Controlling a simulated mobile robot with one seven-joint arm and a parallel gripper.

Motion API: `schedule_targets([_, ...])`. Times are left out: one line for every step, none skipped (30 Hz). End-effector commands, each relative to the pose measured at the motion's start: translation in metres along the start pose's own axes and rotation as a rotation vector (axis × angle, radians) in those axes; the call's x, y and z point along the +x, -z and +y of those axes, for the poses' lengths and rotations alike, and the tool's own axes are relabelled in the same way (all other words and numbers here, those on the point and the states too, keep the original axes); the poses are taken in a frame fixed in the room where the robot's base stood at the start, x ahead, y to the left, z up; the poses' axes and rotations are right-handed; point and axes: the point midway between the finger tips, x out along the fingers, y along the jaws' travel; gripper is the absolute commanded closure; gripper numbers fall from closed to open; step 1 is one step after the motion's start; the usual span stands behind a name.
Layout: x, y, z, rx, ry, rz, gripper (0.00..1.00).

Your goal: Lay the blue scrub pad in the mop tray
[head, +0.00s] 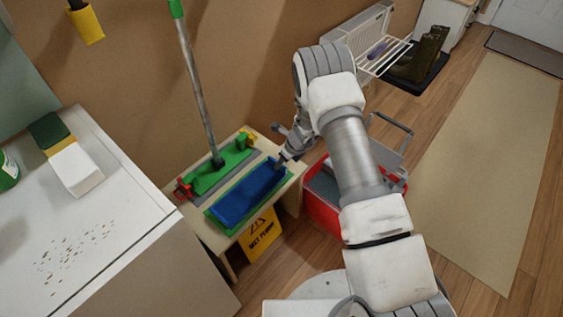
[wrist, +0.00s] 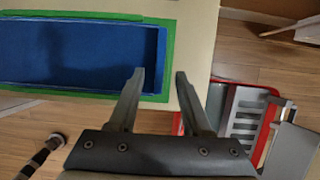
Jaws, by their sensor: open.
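A long blue shape with a raised rim at its right end, apparently the mop tray (head: 250,192), lies within a green border on a low pale table. In the wrist view the blue tray (wrist: 75,55) fills the upper left, with a dark shadow on it. I cannot make out a separate blue scrub pad inside it. A small bluish-purple item (head: 377,50) lies on the wire rack at the back; I cannot tell if it is the pad. My gripper (wrist: 160,74) is open and empty at the tray's right end, one finger overlapping its edge. It also shows in the head view (head: 282,159).
A mop with a green head (head: 219,175) stands behind the tray. A red bucket (head: 319,204) is right of the table, beneath my arm. A yellow wet-floor sign (head: 261,235) stands in front. A white counter (head: 112,232) is at left.

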Motion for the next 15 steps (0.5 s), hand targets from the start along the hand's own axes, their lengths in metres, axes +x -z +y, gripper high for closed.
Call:
schedule_targets([-0.015,-0.002,-0.001,0.002,0.001,-0.002,0.51])
schedule_targets([-0.022,-0.003,-0.001,0.002,0.002,-0.002,0.51])
schedule_targets([-0.032,-0.003,-0.001,0.002,0.002,-0.002,0.51])
schedule_targets([-0.040,-0.003,-0.001,0.002,0.002,-0.003,0.51])
schedule_targets([-0.047,-0.003,-0.001,0.003,0.002,-0.002,0.51])
schedule_targets([-0.058,-0.003,-0.001,0.002,0.002,-0.003,0.51])
schedule_targets([-0.065,-0.003,-0.001,0.001,0.001,-0.002,0.51])
schedule_targets([-0.072,-0.003,0.000,0.000,0.001,-0.002,0.51])
schedule_targets([-0.082,-0.003,0.000,0.000,0.001,-0.002,0.51])
schedule_targets([-0.090,-0.003,0.000,0.000,0.001,-0.002,0.51])
schedule_targets([-0.097,-0.003,0.000,0.001,0.001,-0.002,0.51])
schedule_targets([-0.106,-0.002,0.000,0.001,0.002,-0.002,0.51])
schedule_targets([-0.112,-0.002,0.000,0.001,0.002,-0.002,0.51])
schedule_targets([-0.118,-0.002,0.000,0.000,0.002,-0.002,0.51])
schedule_targets([-0.126,-0.002,0.000,0.000,0.002,-0.001,0.51])
